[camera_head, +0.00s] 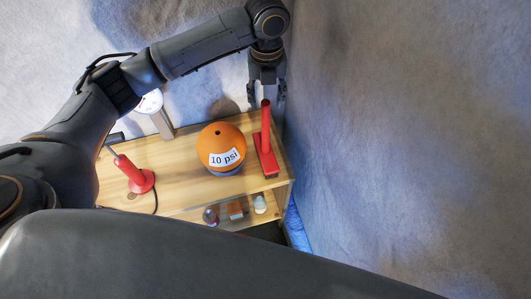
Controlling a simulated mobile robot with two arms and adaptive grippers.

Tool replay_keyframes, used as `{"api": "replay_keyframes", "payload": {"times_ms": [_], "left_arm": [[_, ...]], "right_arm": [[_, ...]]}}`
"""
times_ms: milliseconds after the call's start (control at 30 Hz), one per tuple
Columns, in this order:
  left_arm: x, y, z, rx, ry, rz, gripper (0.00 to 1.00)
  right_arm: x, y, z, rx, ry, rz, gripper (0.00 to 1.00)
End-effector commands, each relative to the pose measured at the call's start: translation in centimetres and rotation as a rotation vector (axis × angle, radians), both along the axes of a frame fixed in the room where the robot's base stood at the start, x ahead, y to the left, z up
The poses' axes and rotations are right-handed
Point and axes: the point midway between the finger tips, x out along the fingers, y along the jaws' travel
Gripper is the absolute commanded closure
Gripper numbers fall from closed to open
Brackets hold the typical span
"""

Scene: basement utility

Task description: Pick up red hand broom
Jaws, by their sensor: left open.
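The red hand broom (265,143) stands on the right end of a wooden shelf top (185,185), with its handle pointing up and its wider head resting on the wood. My left gripper (267,97) points down just above and behind the broom's handle, close to the handle's top. Its fingers are apart and I see nothing held in them. Whether the handle's tip lies between the fingers or in front of them, I cannot tell. My right gripper is not in view.
An orange ball (220,143) labelled "10 psi" sits just left of the broom. A red tool (134,176) with a cable stands further left. Small items, including a white one (260,204), are on the lower shelf. A grey wall (400,150) rises close on the right.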

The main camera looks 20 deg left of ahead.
Motion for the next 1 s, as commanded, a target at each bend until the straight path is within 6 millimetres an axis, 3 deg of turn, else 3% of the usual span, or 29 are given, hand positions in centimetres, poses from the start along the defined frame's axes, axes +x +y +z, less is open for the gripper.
{"api": "replay_keyframes", "payload": {"times_ms": [100,367,600,933,1000], "left_arm": [[0.0,0.0,-1.8,0.000,0.002,0.003,0.51],[-0.1,0.1,-3.7,0.001,0.001,0.002,0.51],[-0.1,0.3,-7.2,0.000,0.001,0.002,0.51],[0.0,0.3,-8.1,0.000,-0.002,0.001,0.51],[0.0,0.3,-8.1,0.000,-0.002,0.001,0.66]], "right_arm": [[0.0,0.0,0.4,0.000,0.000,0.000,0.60],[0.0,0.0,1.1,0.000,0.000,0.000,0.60],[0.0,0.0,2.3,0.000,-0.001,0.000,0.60],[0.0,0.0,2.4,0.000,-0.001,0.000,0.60],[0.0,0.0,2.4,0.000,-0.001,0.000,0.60]]}}
